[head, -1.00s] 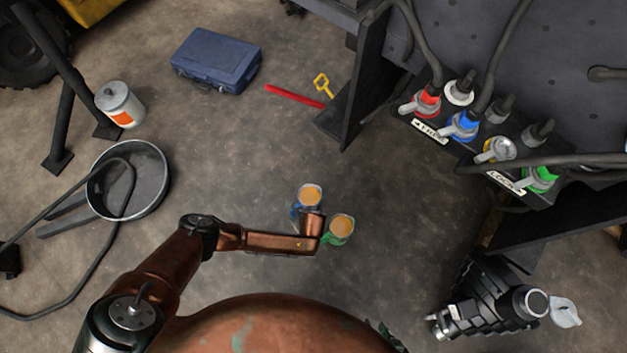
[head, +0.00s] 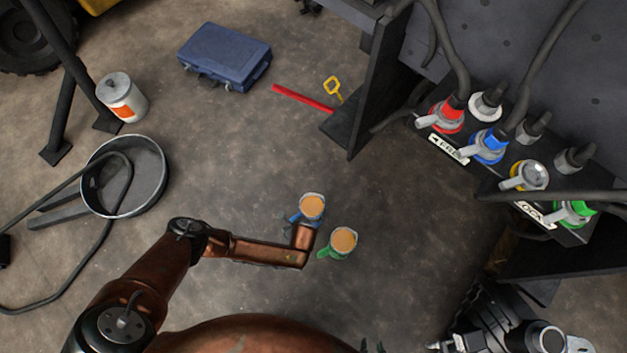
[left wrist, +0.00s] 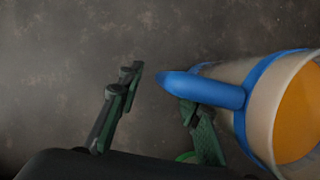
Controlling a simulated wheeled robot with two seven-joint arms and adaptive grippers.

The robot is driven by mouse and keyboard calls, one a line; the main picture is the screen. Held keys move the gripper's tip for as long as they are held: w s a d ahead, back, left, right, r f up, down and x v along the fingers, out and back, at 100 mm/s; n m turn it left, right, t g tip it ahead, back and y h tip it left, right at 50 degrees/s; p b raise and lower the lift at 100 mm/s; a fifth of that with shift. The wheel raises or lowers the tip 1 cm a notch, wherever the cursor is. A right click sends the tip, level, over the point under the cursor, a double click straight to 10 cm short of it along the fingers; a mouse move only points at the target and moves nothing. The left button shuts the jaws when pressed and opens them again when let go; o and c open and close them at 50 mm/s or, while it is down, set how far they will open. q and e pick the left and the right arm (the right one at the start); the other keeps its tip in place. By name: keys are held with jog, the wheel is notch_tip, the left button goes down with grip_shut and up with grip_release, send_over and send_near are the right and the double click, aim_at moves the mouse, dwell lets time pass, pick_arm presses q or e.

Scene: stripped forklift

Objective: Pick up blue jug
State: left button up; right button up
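The blue jug (head: 312,207), pale with blue bands, a blue handle and orange-brown contents, stands on the floor at the middle of the head view. In the left wrist view it (left wrist: 262,112) fills the right side, its handle pointing toward the fingers. My left gripper (left wrist: 160,105) is open, its dark green fingers apart near the handle's end, without a visible grip. In the head view my left arm mostly hides this gripper beside the jug. A green jug (head: 343,241) stands close by, right and nearer. Only dark tips of my right gripper (head: 372,347) show at the bottom edge.
A panel with coloured connectors (head: 488,146) and thick hoses is at the right. Black machinery (head: 507,322) is at the lower right. A round pan (head: 124,176), white canister (head: 122,97), blue case (head: 224,57) and red bar (head: 302,98) lie around.

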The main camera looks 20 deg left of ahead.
pick_arm(q)
grip_shut()
dwell(0.3)
jog(key=shift+s+a, duration=0.1)
dwell(0.5)
